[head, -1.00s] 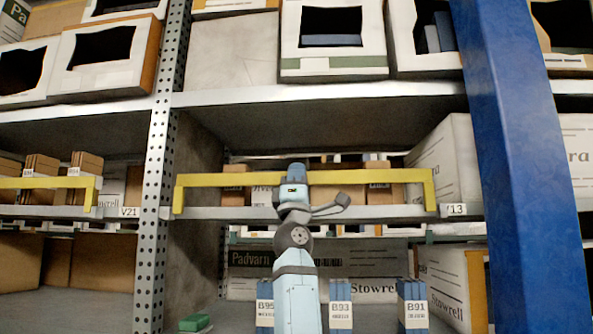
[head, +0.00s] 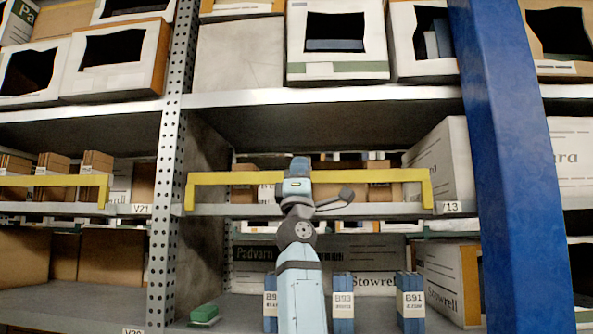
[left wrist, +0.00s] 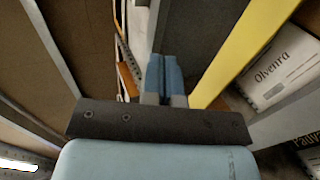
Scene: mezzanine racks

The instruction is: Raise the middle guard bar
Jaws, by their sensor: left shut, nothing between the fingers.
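The middle guard bar (head: 350,175) is a long yellow rail with a short leg bent down at each end, at the front edge of the middle shelf. My left gripper (head: 299,166) is shut and empty. In the head view it covers a short stretch of the bar left of its centre, and its tip reaches a little above the bar. In the left wrist view the shut fingers (left wrist: 164,78) point away, and the yellow bar (left wrist: 238,55) runs diagonally just right of them. I cannot tell whether they touch. My right gripper is not in view.
A perforated grey upright (head: 168,190) stands left, and a blue post (head: 520,160) crosses the right side. Another yellow bar (head: 50,181) fronts the left bay. The upper shelf edge (head: 330,96) lies above the bar. Blue binders (head: 411,302) and a green box (head: 204,314) stand below.

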